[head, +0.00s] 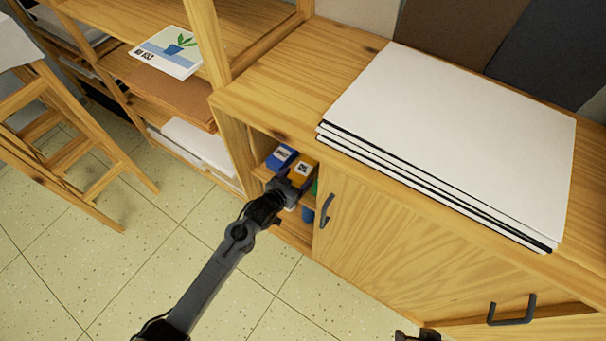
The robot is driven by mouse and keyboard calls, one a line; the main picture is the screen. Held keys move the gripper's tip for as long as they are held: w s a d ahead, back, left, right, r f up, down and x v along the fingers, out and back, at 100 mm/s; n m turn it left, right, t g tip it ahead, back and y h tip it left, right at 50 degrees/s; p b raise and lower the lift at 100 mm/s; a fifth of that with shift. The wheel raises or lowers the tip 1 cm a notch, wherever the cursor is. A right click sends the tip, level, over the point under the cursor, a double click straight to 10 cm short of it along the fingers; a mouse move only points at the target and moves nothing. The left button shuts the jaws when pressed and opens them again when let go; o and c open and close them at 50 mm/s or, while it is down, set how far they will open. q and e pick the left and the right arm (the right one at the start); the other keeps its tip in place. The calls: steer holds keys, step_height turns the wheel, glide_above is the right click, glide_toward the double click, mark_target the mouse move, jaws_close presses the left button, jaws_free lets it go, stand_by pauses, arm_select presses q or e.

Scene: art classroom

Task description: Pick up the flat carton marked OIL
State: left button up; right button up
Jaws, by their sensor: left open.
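A blue carton (281,156) with a white label and a yellow carton (303,171) with a pale label lie side by side on a shelf in the open cubby of the wooden cabinet. The labels are too small to read, so I cannot tell which is marked OIL. My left gripper (298,184) is open at the cubby's mouth, just in front of the yellow carton and partly covering it. I cannot tell whether it touches the carton. A small dark piece at the bottom edge may be part of my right gripper (416,335); its jaws do not show clearly.
Right of the cubby is a cabinet door with a dark handle (326,209). A blue thing (308,214) sits lower in the cubby. Large white boards (455,135) lie on the cabinet top. A wooden stool (85,150) stands left. The floor (130,265) in front is clear.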

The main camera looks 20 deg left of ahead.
mark_target(301, 174)
arm_select(q)
steer(key=b+x, duration=0.2)
steer(key=x, duration=0.1)
steer(key=shift+w+f, duration=0.1)
steer(key=shift+w, duration=0.3)
steer(key=shift+s, duration=0.1)
steer(key=shift+c, duration=0.7)
steer(key=c, duration=0.7)
